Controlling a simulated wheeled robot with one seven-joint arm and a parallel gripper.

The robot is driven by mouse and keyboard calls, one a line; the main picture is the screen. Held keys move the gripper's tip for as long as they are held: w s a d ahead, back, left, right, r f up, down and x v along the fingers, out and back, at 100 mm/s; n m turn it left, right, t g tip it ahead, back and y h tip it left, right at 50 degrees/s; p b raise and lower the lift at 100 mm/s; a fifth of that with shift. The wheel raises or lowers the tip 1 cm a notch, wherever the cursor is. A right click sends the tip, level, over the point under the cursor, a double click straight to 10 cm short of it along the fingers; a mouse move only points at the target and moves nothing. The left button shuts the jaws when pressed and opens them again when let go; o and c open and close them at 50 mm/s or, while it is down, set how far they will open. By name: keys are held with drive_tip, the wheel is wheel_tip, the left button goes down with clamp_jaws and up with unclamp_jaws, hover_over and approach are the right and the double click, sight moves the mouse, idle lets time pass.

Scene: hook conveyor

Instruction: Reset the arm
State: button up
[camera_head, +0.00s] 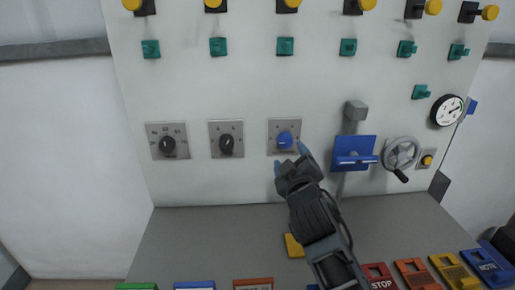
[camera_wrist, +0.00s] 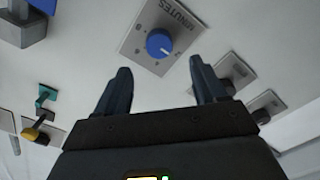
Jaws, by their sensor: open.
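My gripper (camera_head: 290,160) is in the middle of the head view, in front of the white panel (camera_head: 230,90), just below and partly beside the blue knob (camera_head: 285,140). In the wrist view my gripper (camera_wrist: 160,85) has its two dark fingers spread apart with nothing between them. The blue knob (camera_wrist: 159,43) shows beyond the fingertips on a plate marked "MINUTES". I cannot tell from these views how near the fingertips are to the knob, but no contact shows in the wrist view.
Two black knobs (camera_head: 168,146) (camera_head: 226,144) sit left. A blue tray-like holder (camera_head: 354,152), a handwheel (camera_head: 401,154) and a gauge (camera_head: 447,111) are right. Teal hooks (camera_head: 285,46) and yellow-ended pegs (camera_head: 288,4) line the panel above. Coloured labelled blocks (camera_head: 378,276) stand along the grey surface (camera_head: 215,235).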

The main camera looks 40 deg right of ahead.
drive_tip(key=s+a+f+n+y, duration=0.1)
drive_tip(key=s+a+f+y, duration=0.2)
drive_tip(key=s+a+f, duration=0.55)
drive_tip(key=s+a+f+y, duration=0.3)
drive_tip(key=s+a+y, duration=0.15)
drive_tip(key=s, duration=0.65)
drive_tip(key=s+a+r+m, duration=0.1)
drive_tip(key=s+a+r, duration=0.1)
drive_tip(key=s, duration=0.5)
drive_tip(key=s+a+r+m+y, duration=0.1)
drive_tip(key=s+a, duration=0.2)
drive_tip(key=s, duration=0.4)
drive_tip(key=s+a+r+m+y, duration=0.1)
drive_tip(key=s+a+r, duration=0.1)
drive_tip(key=s, duration=0.4)
drive_tip(key=shift+s+a+r, duration=0.35)
drive_tip(key=shift+s+a, duration=0.05)
drive_tip(key=shift+a, duration=0.05)
drive_tip(key=shift+y, duration=0.25)
drive_tip(key=shift+c, duration=0.3)
